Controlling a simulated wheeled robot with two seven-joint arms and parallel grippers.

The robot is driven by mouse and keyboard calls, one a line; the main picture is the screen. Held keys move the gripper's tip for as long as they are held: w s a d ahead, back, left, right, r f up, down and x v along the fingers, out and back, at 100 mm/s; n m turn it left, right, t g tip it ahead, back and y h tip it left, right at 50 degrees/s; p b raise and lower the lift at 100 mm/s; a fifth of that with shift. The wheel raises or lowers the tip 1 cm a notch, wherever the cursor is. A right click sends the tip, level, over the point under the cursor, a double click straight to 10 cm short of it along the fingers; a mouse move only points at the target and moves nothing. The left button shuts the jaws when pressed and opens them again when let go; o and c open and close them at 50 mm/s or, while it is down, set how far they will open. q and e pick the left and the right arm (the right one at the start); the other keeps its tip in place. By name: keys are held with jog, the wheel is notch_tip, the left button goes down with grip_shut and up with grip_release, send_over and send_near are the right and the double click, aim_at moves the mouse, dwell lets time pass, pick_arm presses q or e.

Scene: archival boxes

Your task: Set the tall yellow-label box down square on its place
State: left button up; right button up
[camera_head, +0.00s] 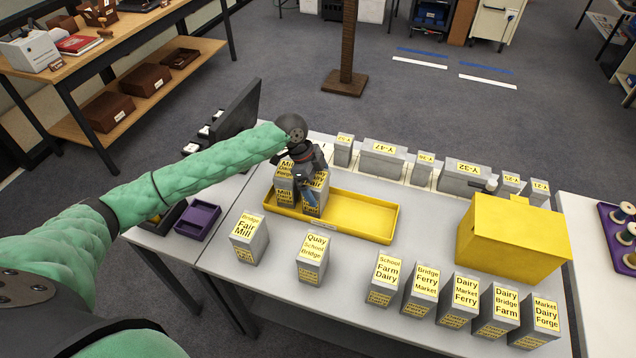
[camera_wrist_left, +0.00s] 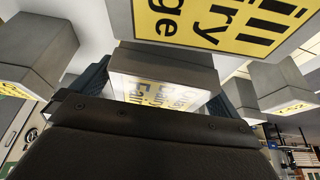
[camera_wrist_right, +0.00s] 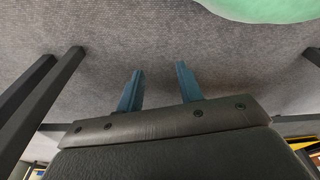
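My left gripper (camera_head: 308,190) reaches down over the left end of the yellow tray (camera_head: 365,215). Its blue fingers stand on either side of a grey box with a yellow label (camera_head: 320,182), close against its sides; the box also shows between the fingers in the left wrist view (camera_wrist_left: 165,70). The label is partly hidden by the gripper. Another grey yellow-label box (camera_head: 284,186) stands in the tray just to its left and shows large in the left wrist view (camera_wrist_left: 200,20). Whether the held box touches the tray floor cannot be told. My right gripper (camera_wrist_right: 160,88) has its fingers apart and is empty.
Yellow-label boxes Fair Mill (camera_head: 249,238) and Quay School Bridge (camera_head: 312,260) stand in front of the tray. Several more line the table's front right. A yellow case (camera_head: 513,240) stands at right. Grey boxes (camera_head: 382,158) line the back. The tray's right part is empty.

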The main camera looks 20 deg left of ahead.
pick_arm(q)
jog(key=shift+r, duration=0.2)
jog(key=b+v, duration=0.3)
jog(key=v, duration=0.8)
jog(key=shift+a+r, duration=0.15)
jog(key=shift+r, duration=0.25)
pick_arm(e)
notch_tip(320, 180, up, 8)
jog(key=w+a, duration=0.2)
jog(key=shift+a+g, duration=0.3)
pick_arm(q)
jog(key=shift+f, duration=0.1)
pick_arm(e)
jog(key=shift+f, duration=0.15)
